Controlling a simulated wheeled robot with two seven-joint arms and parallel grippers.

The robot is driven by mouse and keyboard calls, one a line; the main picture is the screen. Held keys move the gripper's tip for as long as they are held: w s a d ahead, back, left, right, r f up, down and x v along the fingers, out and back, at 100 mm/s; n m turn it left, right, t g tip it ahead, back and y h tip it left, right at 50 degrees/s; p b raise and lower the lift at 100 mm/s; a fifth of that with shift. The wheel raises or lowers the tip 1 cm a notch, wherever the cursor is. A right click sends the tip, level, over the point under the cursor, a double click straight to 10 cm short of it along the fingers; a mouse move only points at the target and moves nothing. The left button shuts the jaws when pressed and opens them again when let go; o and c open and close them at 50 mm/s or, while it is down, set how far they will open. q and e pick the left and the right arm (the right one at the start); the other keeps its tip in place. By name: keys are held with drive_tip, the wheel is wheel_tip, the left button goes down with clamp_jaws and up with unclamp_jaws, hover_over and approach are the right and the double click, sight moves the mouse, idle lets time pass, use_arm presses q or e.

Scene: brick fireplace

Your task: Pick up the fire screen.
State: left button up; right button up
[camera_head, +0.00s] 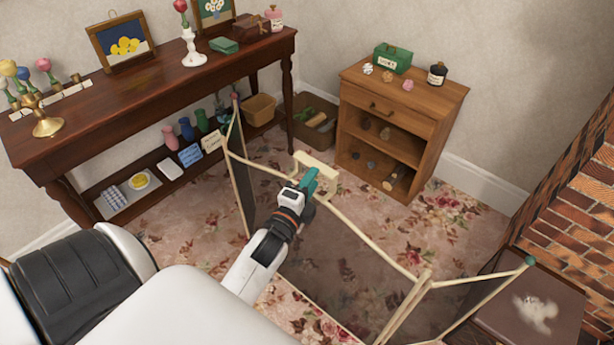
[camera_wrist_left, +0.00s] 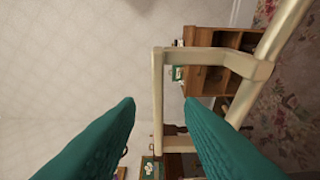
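The fire screen (camera_head: 335,262) stands on the floor in front of me, with a cream frame, see-through dark mesh and angled side panels. A cream handle (camera_head: 318,166) rises from the middle of its top rail. My left gripper (camera_head: 310,180) is at this handle, its teal fingers close to it. In the left wrist view the two fingers (camera_wrist_left: 159,102) are apart, and the handle's bar (camera_wrist_left: 157,80) shows in the gap between their tips. Neither finger visibly presses on it. My right gripper is out of view.
A dark wooden console table (camera_head: 130,92) with flowers, pictures and a lower shelf stands at left. A small wooden cabinet (camera_head: 400,105) stands behind the screen. A brick fireplace (camera_head: 580,215) and a dark hearth slab (camera_head: 490,318) are at right.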

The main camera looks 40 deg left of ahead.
sight(320, 167)
use_arm(q)
drive_tip(key=w, duration=0.3)
drive_tip(key=w+a, duration=0.1)
drive_tip(key=w, duration=0.1)
drive_tip(key=shift+r, duration=0.1)
drive_tip(key=shift+c, duration=0.4)
clamp_jaws()
idle(0.8)
drive_tip(key=shift+r, duration=0.2)
